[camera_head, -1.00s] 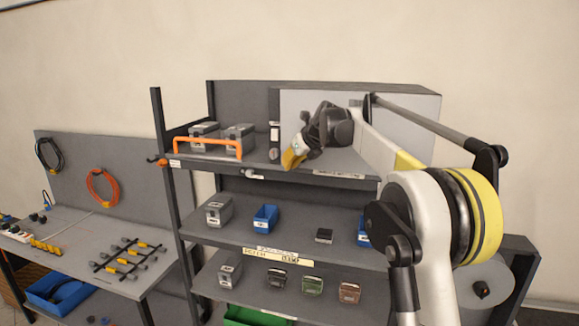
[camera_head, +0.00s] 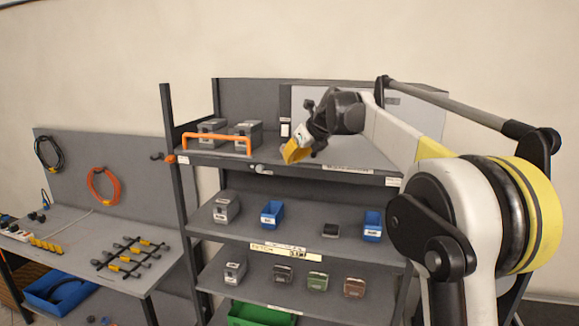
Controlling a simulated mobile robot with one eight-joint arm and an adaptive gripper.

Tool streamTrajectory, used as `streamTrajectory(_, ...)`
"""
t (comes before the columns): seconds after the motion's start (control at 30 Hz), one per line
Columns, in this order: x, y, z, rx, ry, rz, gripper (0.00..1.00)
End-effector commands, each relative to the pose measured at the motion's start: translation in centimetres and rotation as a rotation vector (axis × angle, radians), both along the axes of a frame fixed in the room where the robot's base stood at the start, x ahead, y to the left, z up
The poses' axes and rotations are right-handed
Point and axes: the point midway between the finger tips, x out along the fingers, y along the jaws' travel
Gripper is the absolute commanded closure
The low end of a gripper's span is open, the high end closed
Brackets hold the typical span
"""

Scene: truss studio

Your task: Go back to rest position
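My gripper (camera_head: 296,151) is at the end of my raised arm, in front of the top shelf of the grey rack. Its yellow end points down and to the left. It is too small and turned to show whether it is open or shut, and I see no object in it. The orange handrail (camera_head: 217,139) on the top shelf is to its left, apart from it.
The rack's top shelf (camera_head: 300,172) holds grey bins (camera_head: 247,133). Lower shelves hold blue bins (camera_head: 272,213) and small boxes (camera_head: 317,281). A workbench (camera_head: 75,238) with a pegboard stands at left. Open wall is above the rack.

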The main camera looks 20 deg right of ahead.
Motion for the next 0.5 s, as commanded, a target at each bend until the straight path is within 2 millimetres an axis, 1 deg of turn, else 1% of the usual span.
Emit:
streamTrajectory(0.03,-0.8,0.3,0.6,-0.001,-0.001,-0.001,1.0)
streamTrajectory(0.1,-1.8,0.9,1.7,-0.001,0.0,-0.002,1.0)
streamTrajectory(0.2,-2.9,1.6,3.0,0.0,0.0,-0.001,1.0)
streamTrajectory(0.33,-3.7,2.1,4.1,0.0,0.001,-0.001,1.0)
streamTrajectory(0.43,-4.4,2.4,3.8,-0.02,-0.004,0.018,1.0)
streamTrajectory(0.47,-4.8,2.5,3.3,-0.039,-0.008,0.034,1.0)
streamTrajectory(0.5,-5.6,2.6,2.4,-0.074,-0.016,0.067,1.0)
